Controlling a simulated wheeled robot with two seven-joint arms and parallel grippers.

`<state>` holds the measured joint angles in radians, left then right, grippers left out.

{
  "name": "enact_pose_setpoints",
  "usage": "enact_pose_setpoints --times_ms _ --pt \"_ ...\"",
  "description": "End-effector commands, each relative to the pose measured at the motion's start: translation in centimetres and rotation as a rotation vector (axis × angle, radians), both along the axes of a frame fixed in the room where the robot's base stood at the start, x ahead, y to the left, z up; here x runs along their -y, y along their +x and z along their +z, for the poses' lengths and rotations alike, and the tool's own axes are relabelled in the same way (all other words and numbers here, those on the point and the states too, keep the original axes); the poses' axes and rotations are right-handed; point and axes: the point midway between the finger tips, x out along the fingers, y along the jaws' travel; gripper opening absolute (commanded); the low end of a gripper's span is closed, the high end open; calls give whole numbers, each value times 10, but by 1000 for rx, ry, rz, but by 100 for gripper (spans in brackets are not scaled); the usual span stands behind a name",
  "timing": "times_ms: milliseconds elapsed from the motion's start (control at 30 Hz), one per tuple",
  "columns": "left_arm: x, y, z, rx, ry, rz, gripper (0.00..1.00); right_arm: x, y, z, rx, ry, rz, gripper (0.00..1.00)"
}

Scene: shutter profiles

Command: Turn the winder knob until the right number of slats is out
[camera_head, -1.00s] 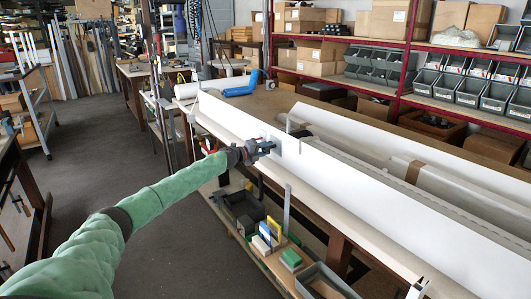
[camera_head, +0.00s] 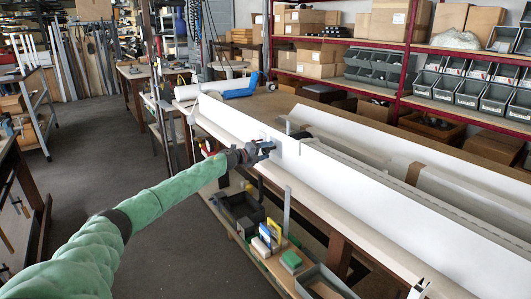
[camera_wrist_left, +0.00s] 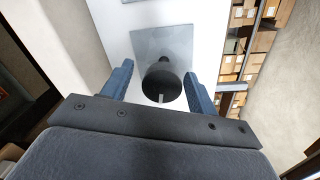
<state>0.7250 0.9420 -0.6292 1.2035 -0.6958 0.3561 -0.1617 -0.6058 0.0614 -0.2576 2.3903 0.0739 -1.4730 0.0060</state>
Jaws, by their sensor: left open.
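The winder knob (camera_wrist_left: 162,85) is a round black knob with a pale mark near its lower edge. It sits on a grey square plate (camera_wrist_left: 165,45) on a white panel. My left gripper (camera_wrist_left: 158,70) is open, with one blue finger on each side of the knob and a gap visible on both sides. In the head view my left gripper (camera_head: 268,150) is at the front face of the long white panel (camera_head: 350,180), and it hides the knob there. I cannot make out how many slats are out. My right gripper is not in view.
Long white profiles (camera_head: 460,185) lie along the bench behind the panel. Red shelving (camera_head: 405,60) with grey bins and cardboard boxes stands behind. A lower shelf under the bench holds small boxes (camera_head: 290,260) and trays. The floor (camera_head: 180,260) at left is clear.

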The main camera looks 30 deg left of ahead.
Motion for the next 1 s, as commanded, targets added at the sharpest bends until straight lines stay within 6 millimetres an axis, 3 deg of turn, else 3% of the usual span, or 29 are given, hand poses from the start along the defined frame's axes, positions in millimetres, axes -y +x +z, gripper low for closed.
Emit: enact_pose_setpoints --times_ms 167,600,1000 --pt "-4 -10 -1 0 1 0 59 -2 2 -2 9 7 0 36" --pt "-25 -62 1 -2 0 -1 59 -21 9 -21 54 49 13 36" --pt "-29 -72 4 0 0 -1 59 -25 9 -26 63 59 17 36"
